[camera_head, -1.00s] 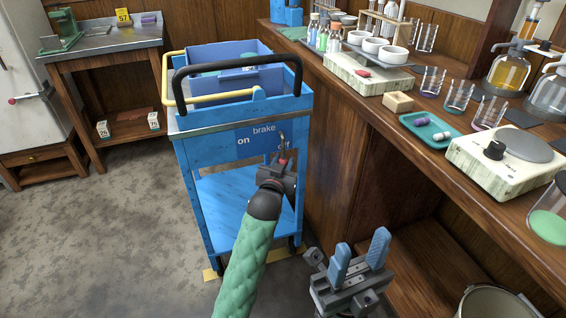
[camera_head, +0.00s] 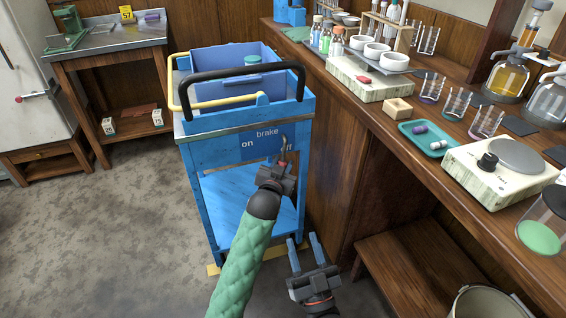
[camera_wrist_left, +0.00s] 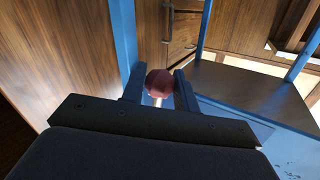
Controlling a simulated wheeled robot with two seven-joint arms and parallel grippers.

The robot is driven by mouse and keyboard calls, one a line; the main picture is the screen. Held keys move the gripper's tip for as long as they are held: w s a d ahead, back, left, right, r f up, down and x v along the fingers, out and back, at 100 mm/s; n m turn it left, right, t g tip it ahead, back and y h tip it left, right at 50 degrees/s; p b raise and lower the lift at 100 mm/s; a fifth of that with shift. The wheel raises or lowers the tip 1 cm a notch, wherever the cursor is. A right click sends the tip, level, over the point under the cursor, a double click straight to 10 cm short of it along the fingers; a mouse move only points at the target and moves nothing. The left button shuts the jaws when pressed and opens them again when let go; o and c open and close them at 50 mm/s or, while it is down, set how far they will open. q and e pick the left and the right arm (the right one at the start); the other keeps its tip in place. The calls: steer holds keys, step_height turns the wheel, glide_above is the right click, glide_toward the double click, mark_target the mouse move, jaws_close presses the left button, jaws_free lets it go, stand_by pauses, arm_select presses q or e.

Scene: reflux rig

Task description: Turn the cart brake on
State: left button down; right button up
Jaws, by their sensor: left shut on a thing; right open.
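The blue cart (camera_head: 206,150) stands in the middle of the head view. Its front panel carries a brake label (camera_head: 262,143) with "on" at left and "off" at right, the latter partly hidden. The brake lever (camera_head: 285,146) stands near the "off" side. My left gripper (camera_head: 282,165) is shut on the lever's red knob, mostly hidden there. The left wrist view shows the dark red knob (camera_wrist_left: 160,82) between the two fingers. My right gripper (camera_head: 304,240) is open and empty, low beside the cart's right front corner.
A wooden bench (camera_head: 440,185) with glassware, a teal tray (camera_head: 409,127) and a hotplate (camera_head: 478,178) runs along the right. A blue bin (camera_head: 225,90) sits on the cart top, behind a black handle (camera_head: 240,71). The floor (camera_head: 110,230) at left is clear.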

steer(key=shift+w+f, duration=0.15)
steer(key=shift+f, duration=0.5)
arm_select(q)
steer(key=c, duration=1.1)
jaws_free()
steer(key=shift+s+a, duration=0.2)
steer(key=shift+s, duration=0.4)
steer(key=p+v, duration=0.1)
steer(key=v, duration=0.5)
steer(key=shift+s, duration=0.25)
arm_select(e)
step_height(320, 180, down, 10)
steer(key=g, duration=0.4)
steer(key=shift+w+a+h, duration=0.25)
steer(key=shift+a+h, duration=0.15)
arm_select(q)
steer(key=shift+a, duration=0.15)
